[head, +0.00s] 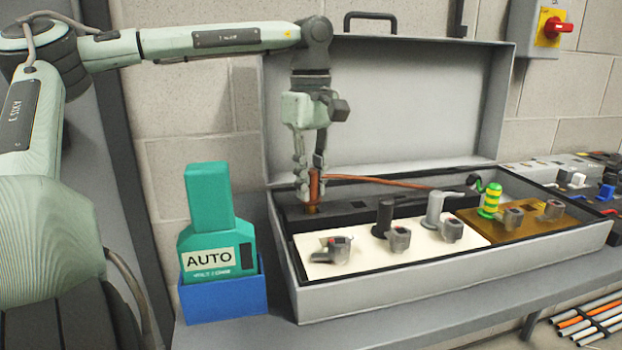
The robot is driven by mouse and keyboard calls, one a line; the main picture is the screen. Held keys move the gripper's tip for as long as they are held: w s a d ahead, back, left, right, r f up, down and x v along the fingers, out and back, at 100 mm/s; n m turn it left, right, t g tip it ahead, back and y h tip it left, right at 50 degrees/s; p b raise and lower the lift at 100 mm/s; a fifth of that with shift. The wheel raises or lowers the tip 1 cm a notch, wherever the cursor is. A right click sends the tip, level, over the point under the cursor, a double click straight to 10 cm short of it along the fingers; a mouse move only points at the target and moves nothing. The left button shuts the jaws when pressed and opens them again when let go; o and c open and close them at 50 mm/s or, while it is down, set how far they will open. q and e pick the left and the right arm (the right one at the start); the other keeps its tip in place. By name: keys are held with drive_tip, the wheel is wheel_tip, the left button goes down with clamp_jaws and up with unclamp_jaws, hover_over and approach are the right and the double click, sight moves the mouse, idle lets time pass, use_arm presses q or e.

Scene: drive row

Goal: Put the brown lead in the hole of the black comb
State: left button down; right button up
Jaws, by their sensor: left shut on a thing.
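My left gripper (311,190) points down over the left end of the open grey case. It is shut on the upright plug of the brown lead (385,181). The lead's cable runs right from the plug, above the black comb, toward the case's right part. The black comb (375,212) is a long dark bar along the back of the case floor. The plug's lower end meets the comb's top near its left end. I cannot tell whether it sits in the hole or only touches, as the hole is hidden there. My right gripper is not in view.
The case (450,268) has a cream panel (345,268) and a brown panel (530,232) with grey and black fittings. A green-and-yellow striped plug (490,200) stands at the right. A teal AUTO device (208,240) in a blue holder (222,295) stands left. The raised lid (400,110) is behind.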

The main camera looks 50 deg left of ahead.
use_arm(q)
drive_tip(key=shift+f+b, duration=0.4)
drive_tip(key=shift+f, duration=0.5)
drive_tip(key=c, duration=1.3)
unclamp_jaws()
wheel_tip(320, 180, up, 12)
drive_tip(key=shift+r, duration=0.1)
